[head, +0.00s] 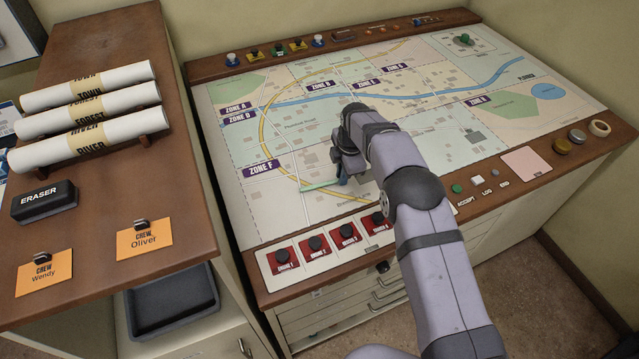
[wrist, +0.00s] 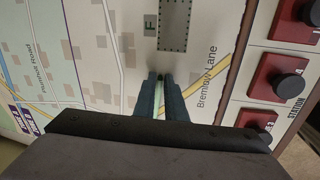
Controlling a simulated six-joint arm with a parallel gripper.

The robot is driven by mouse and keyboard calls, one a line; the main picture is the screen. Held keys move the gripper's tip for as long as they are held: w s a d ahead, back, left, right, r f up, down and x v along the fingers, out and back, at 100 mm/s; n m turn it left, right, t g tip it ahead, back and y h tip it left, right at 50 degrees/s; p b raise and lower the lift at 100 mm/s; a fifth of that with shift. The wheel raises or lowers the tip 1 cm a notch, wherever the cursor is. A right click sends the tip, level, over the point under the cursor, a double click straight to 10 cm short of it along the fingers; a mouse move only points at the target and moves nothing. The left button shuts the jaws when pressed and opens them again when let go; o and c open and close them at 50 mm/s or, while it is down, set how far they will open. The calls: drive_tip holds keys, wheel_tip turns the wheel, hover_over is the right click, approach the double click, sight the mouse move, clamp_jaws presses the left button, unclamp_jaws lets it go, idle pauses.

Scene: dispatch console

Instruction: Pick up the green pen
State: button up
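The green pen (head: 318,186) is a thin pale green bar over the lower left part of the map, near the ZONE F label. My gripper (head: 341,178) points down at the pen's right end. In the wrist view, my gripper's two blue-grey fingers (wrist: 161,92) stand close together with the pale green pen (wrist: 159,100) between them, with no clear gap on either side. A dark end shows at the fingertips. The rest of the pen is hidden behind the gripper body in that view. I cannot tell whether the pen touches the map.
The map console (head: 240,205) has red station buttons (head: 315,243) along its front edge. On the left, a wooden cabinet top holds rolled maps (head: 85,115), an eraser (head: 44,201) and crew cards (head: 145,239). A dark tray (head: 172,300) is below.

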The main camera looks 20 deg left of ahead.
clamp_jaws()
